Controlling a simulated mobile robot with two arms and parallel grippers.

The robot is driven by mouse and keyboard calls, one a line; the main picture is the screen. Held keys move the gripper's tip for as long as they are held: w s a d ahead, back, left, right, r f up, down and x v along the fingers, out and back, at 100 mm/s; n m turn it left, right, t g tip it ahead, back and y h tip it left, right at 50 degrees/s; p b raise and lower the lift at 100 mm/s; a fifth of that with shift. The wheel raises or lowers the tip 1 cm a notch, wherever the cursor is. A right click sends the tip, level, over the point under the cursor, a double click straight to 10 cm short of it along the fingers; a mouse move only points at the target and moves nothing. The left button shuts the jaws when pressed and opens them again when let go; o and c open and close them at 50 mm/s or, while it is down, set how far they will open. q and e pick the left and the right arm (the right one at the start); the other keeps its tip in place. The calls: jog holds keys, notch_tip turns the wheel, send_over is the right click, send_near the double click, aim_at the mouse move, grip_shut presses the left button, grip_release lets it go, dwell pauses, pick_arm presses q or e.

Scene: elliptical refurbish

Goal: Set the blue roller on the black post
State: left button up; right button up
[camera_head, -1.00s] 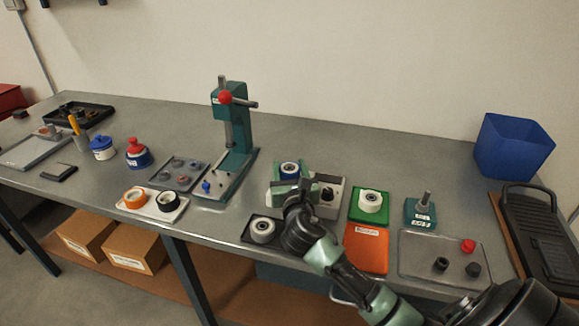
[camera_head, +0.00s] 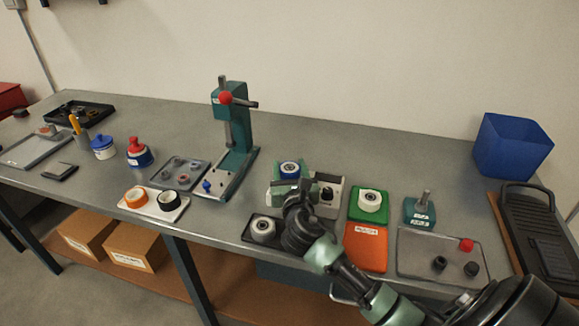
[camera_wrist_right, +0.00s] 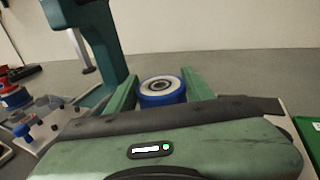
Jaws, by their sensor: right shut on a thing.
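The blue roller (camera_head: 289,169) has a pale face and a dark center hole. It stands between the two green fingers of my right gripper (camera_wrist_right: 161,88), which is shut on it. In the right wrist view the roller (camera_wrist_right: 162,99) shows upright, its lower part hidden behind the gripper body. In the head view my right gripper (camera_head: 290,175) is over the table's middle. A dark post-like part (camera_head: 327,194) on a pale block stands just right of the gripper. I cannot tell for sure that it is the black post. My left gripper is not in view.
A teal press (camera_head: 232,130) stands to the left. The table behind is clear.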

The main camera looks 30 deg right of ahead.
aim_at(291, 177)
jog(key=shift+f+b, duration=0.35)
jog(key=shift+f, duration=0.25)
jog(key=o, duration=1.2)
jog(key=shift+s+a+r+p, duration=0.1)
jog(key=shift+s+a+p, duration=0.25)
jog(key=shift+s, duration=0.15)
jog(key=shift+p+v, duration=0.75)
jog(key=shift+v, duration=1.25)
jog(key=shift+p+v, duration=0.75)
jog(key=shift+v, duration=2.15)
